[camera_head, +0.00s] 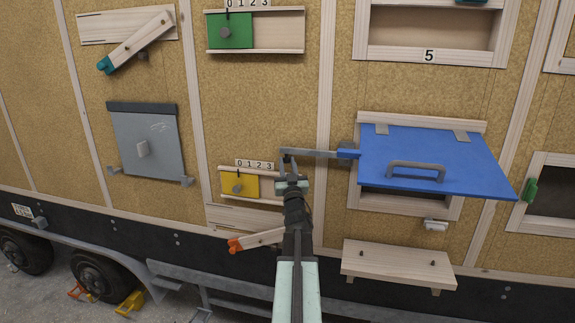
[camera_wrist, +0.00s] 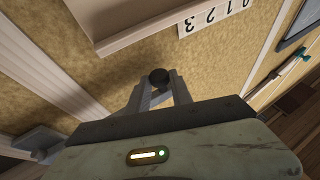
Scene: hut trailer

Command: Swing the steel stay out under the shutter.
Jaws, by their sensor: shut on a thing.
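The blue shutter (camera_head: 430,150) is raised and juts out from the wall above its opening (camera_head: 405,201), with a grey handle on its face. The steel stay (camera_head: 318,153) is a thin grey bar. It runs level to the left from a blue block (camera_head: 348,153) at the shutter's left side, roughly along the wall. My gripper (camera_head: 287,163) is shut at the stay's left end. In the wrist view, a dark round knob (camera_wrist: 158,77) sits between the fingertips of my gripper (camera_wrist: 159,90). The fingers partly hide the stay's end.
A yellow slider (camera_head: 239,185) with a number strip is just left of my gripper. A wooden lever with an orange tip (camera_head: 236,246) is below it. A wooden shelf (camera_head: 398,266) juts out below the opening. A small white-grey fitting (camera_head: 436,225) is under the shutter.

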